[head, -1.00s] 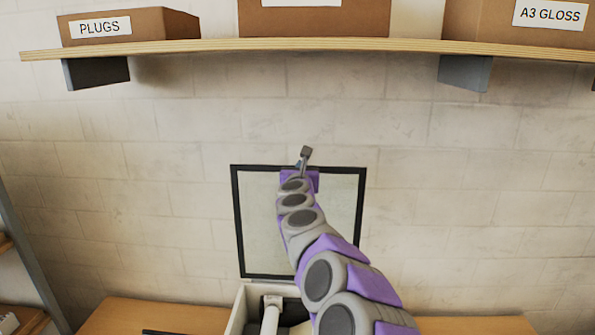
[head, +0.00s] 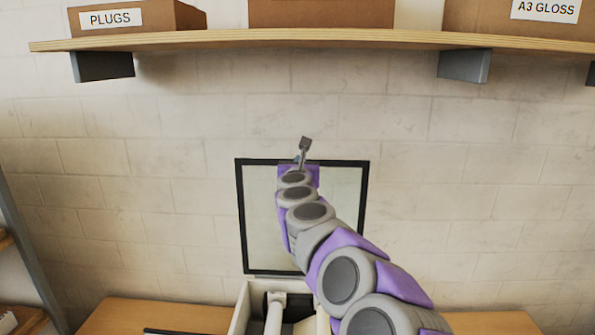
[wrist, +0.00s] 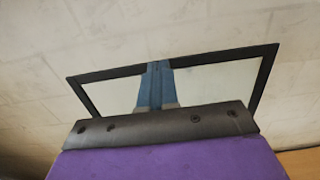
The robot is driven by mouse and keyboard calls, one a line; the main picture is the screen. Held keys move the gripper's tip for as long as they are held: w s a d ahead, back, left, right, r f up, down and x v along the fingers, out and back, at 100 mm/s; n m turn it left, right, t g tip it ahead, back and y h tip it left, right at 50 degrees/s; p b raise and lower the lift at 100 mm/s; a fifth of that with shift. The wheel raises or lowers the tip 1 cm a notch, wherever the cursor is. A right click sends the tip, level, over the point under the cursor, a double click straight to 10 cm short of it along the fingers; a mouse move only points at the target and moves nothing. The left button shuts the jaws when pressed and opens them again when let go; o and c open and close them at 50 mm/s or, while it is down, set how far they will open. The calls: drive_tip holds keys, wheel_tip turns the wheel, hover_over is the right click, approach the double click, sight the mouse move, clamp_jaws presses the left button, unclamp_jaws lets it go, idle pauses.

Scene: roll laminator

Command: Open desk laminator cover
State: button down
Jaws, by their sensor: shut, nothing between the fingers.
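The laminator (head: 241,318) stands on the wooden bench at the bottom of the head view, with its body open at the top and a pale roller (head: 275,312) showing inside. Its cover (head: 345,215), a clear panel in a black frame, stands raised and roughly upright behind the body, in front of the wall. My gripper (head: 305,146) is at the cover's top edge, its tip rising a little above the frame. In the wrist view the shut blue fingers (wrist: 155,85) overlap the cover's frame (wrist: 225,57). Whether they touch it I cannot tell. My arm hides part of the cover and body.
A wooden shelf (head: 330,40) crosses the wall above my gripper, carrying cardboard boxes, one labelled PLUGS (head: 135,18). A grey rack upright (head: 30,250) stands at the left. Bare wall lies on both sides of the cover.

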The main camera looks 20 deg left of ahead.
drive_tip(key=s+d+r, duration=0.3)
drive_tip(key=s+r, duration=0.2)
drive_tip(key=r, duration=0.1)
drive_tip(key=s+a+f+n+g+y+b, duration=0.25)
drive_tip(key=s+n+y, duration=0.2)
drive_tip(key=n, duration=0.25)
drive_tip(key=s+a+f+n+g+y+b, duration=0.1)
drive_tip(key=s+f+n+g+y+b, duration=0.15)
drive_tip(key=s+n, duration=0.4)
drive_tip(key=s+d+f+n+g+h+b, duration=0.25)
drive_tip(key=s+d+f+n, duration=0.4)
drive_tip(key=f, duration=0.45)
drive_tip(key=s+d+f+n+g+h+b, duration=0.1)
drive_tip(key=s+d+f+n+g+b, duration=0.35)
drive_tip(key=f, duration=0.65)
drive_tip(key=s+d+f+n+g+h+b, duration=0.25)
drive_tip(key=s+d+f+n, duration=0.35)
drive_tip(key=s+d+f, duration=0.35)
drive_tip(key=s+d+f+n+g+h+b, duration=0.1)
drive_tip(key=s+d+f+g+h+b, duration=0.1)
drive_tip(key=s+d+f, duration=0.5)
drive_tip(key=s+d+f+n+g+h+b, duration=0.2)
drive_tip(key=s+d+f, duration=0.5)
drive_tip(key=s, duration=0.5)
drive_tip(key=shift+d+f+g+h, duration=0.4)
drive_tip(key=shift+f+g+h, duration=0.15)
drive_tip(key=shift+f, duration=0.25)
